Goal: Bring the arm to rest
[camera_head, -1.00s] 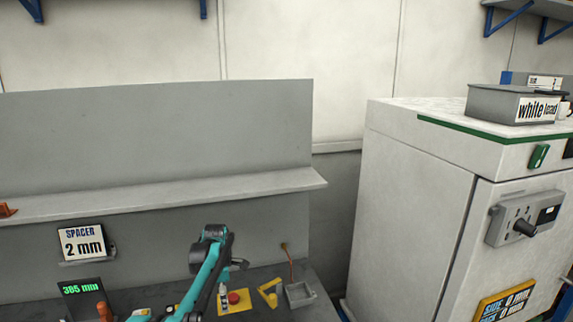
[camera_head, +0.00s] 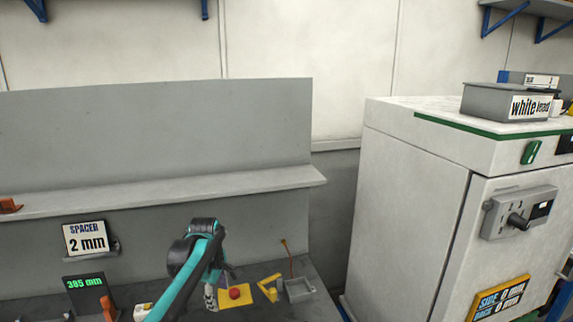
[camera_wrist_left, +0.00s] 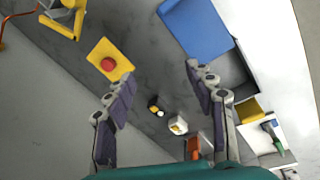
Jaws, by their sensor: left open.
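My left arm, teal and black, rises from the bottom of the head view and bends down over the dark bench. My left gripper (camera_head: 211,292) hangs from it, just left of a yellow plate with a red button (camera_head: 236,293). In the left wrist view the gripper (camera_wrist_left: 160,88) has its two dark-padded fingers wide apart with nothing between them. The bench surface shows below the gap. My right gripper is in neither view.
A display (camera_head: 86,296) and an orange handle (camera_head: 107,308) are at left. A shelf (camera_head: 160,194) runs behind; a white cabinet (camera_head: 410,205) stands right.

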